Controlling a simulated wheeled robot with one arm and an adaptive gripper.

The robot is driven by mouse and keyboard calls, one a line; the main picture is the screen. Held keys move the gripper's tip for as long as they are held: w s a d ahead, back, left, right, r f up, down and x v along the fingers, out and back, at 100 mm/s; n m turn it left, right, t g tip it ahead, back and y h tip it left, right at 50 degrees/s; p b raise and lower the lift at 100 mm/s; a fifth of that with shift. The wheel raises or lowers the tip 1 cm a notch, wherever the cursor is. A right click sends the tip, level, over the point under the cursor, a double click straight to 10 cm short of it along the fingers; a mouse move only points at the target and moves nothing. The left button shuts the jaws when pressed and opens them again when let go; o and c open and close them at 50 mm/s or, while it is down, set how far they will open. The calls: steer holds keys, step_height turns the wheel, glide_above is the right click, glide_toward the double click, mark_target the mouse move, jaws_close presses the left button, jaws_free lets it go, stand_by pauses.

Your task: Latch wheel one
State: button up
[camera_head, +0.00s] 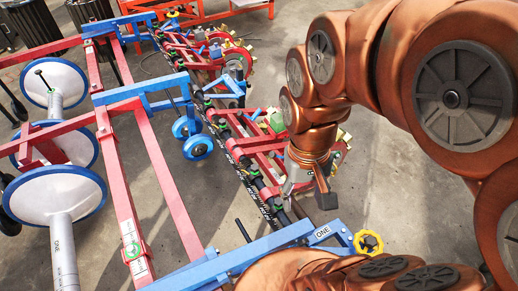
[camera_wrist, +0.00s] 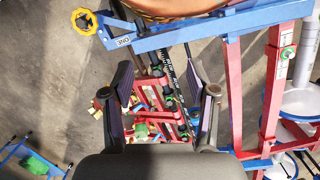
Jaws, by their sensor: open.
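A blue beam (camera_head: 215,265) carries a white label "ONE" (camera_head: 321,231), with a yellow handwheel (camera_head: 368,242) at its right end. In the wrist view the yellow handwheel (camera_wrist: 84,21) is at the upper left, beside the label (camera_wrist: 122,41) on the beam (camera_wrist: 190,30). The latch itself cannot be made out. My gripper (camera_head: 306,192) is above the machine's bar, beyond the blue beam and apart from the handwheel. In the wrist view its two fingers (camera_wrist: 160,82) are spread with nothing held between them. My arm hides part of the beam.
Red rails (camera_head: 125,190) and a black rod (camera_head: 235,150) with red planter units run across the machine. Blue-rimmed white discs (camera_head: 58,195) stand at the left, and small blue wheels (camera_head: 197,147) sit mid-frame. Bare concrete (camera_head: 390,200) lies right of the machine.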

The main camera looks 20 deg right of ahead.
steer(key=w+d+f+m+b, duration=0.2)
steer(key=w+f+b, duration=0.1)
steer(key=w, duration=0.4)
steer(key=w+d+f+m+b, duration=0.2)
steer(key=w, duration=0.4)
steer(key=m+t+b, duration=0.2)
steer(key=m+b, duration=0.8)
steer(key=b, duration=0.5)
glide_above(273, 153)
step_height(273, 153, down, 33)
steer(key=shift+s+a+r, duration=0.15)
steer(key=shift+w+f, duration=0.2)
steer(key=shift+f, duration=0.15)
steer(key=shift+f+b, duration=0.35)
steer(key=shift+f, duration=3.45)
jaws_close()
